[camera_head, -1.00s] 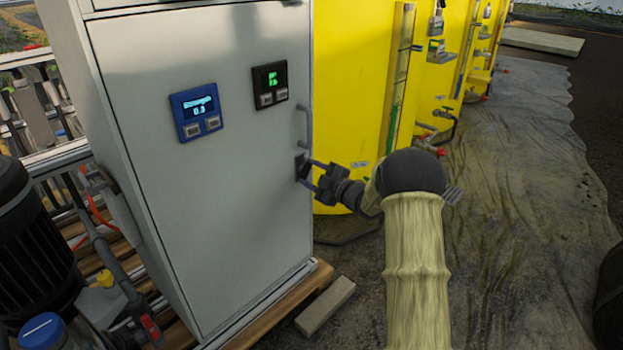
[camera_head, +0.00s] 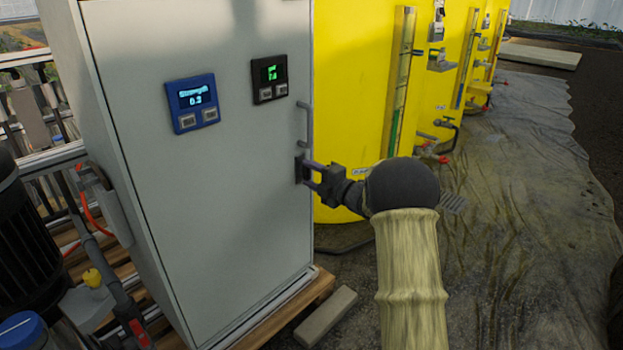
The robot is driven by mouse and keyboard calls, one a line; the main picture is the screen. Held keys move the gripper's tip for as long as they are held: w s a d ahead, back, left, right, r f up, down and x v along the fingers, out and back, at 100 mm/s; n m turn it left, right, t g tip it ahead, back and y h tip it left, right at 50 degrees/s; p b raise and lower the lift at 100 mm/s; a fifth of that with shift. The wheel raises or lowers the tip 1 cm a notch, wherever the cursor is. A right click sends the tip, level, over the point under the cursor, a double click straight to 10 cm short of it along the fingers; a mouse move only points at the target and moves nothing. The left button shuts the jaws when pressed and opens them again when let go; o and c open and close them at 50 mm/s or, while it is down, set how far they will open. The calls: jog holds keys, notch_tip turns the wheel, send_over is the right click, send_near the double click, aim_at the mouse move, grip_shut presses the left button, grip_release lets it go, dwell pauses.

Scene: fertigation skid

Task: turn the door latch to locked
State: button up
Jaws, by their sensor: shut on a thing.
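The grey cabinet door (camera_head: 215,220) stands closed at the left and centre. Its dark latch (camera_head: 299,169) sits near the door's right edge, below a vertical grey handle (camera_head: 304,122). My gripper (camera_head: 306,171) reaches in from the right, with its fingers at the latch. It is shut on the latch. The fingers partly cover the latch, so its exact angle is hard to tell.
A blue display (camera_head: 193,103) and a black display (camera_head: 270,79) are on the door. Yellow tanks (camera_head: 350,80) with valves stand behind my arm. A grey block (camera_head: 325,316) lies on the ground by the wooden pallet (camera_head: 285,308). A dark motor (camera_head: 25,240) is at the left.

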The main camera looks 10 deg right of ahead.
dwell(0.3)
jog(key=o, duration=1)
jog(key=shift+s+d+p, duration=0.3)
jog(key=shift+s, duration=0.05)
jog(key=p+v, duration=0.5)
jog(key=v, duration=1.1)
jog(key=shift+s, duration=0.25)
jog(key=shift+p, duration=0.3)
